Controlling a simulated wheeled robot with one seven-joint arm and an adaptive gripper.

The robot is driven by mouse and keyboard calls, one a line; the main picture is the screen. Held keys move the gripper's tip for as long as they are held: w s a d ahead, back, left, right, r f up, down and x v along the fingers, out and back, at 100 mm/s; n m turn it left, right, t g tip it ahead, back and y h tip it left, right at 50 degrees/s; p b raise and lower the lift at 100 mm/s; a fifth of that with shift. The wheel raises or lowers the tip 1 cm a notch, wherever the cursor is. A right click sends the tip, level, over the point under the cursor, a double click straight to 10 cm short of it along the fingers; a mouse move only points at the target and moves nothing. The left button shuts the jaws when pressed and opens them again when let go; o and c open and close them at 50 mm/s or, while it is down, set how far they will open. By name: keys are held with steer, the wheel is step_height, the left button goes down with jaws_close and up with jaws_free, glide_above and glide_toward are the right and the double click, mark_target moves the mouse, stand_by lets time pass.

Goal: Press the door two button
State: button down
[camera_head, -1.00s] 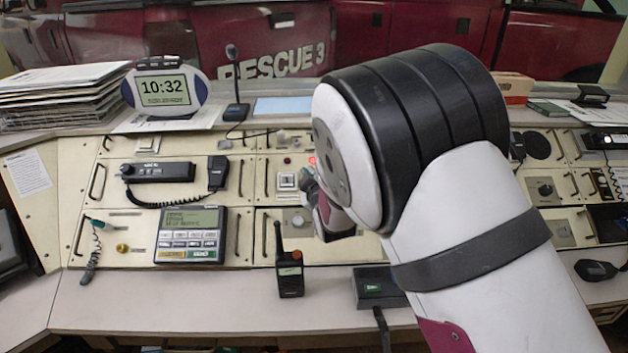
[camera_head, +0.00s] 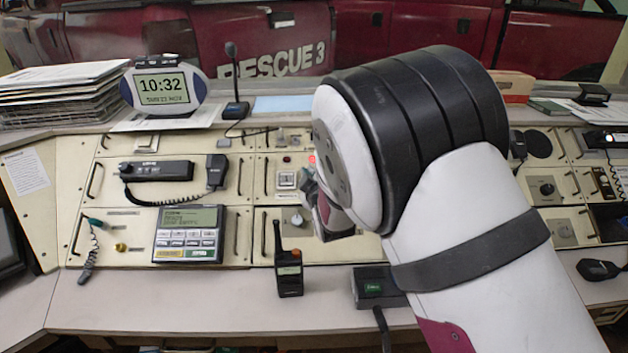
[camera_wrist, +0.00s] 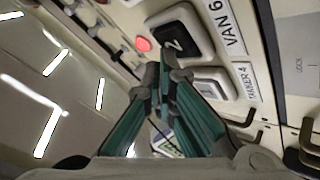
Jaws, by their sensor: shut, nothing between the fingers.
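A dark square button marked 2 (camera_wrist: 174,42) in a pale frame shows at the top of the wrist view, beside a label reading VAN 6. My gripper (camera_wrist: 163,72) is shut and empty, its green-sided fingers together with their tips just below that button in the picture. I cannot tell whether they touch it. In the head view my gripper (camera_head: 309,185) is partly hidden behind my arm, close to the console panel. The button marked 2 cannot be made out there.
A lit red lamp (camera_wrist: 143,44) sits left of the button. A second, pale button (camera_wrist: 212,84) lies below, near a TANKER 4 label. Metal handles (camera_wrist: 245,118) stick out from the panel. A handheld radio (camera_head: 289,272) stands in front of the console.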

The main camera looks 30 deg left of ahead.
steer(key=shift+w+a+f+b, duration=0.1)
steer(key=shift+w+f+b, duration=0.1)
steer(key=shift+f+b, duration=0.25)
stand_by(1.1)
steer(key=shift+r, duration=0.1)
steer(key=shift+s+d+r+p, duration=0.25)
steer(key=shift+s+r+p, duration=0.15)
steer(key=shift+r+p, duration=0.25)
steer(key=shift+r, duration=0.15)
steer(key=s+r+p, duration=0.1)
steer(key=r, duration=0.1)
steer(key=s+d+r+p, duration=0.1)
steer(key=r+p, duration=0.1)
steer(key=shift+s+d, duration=0.2)
stand_by(0.8)
step_height(320, 180, up, 8)
steer(key=p, duration=0.3)
steer(key=shift+p, duration=0.35)
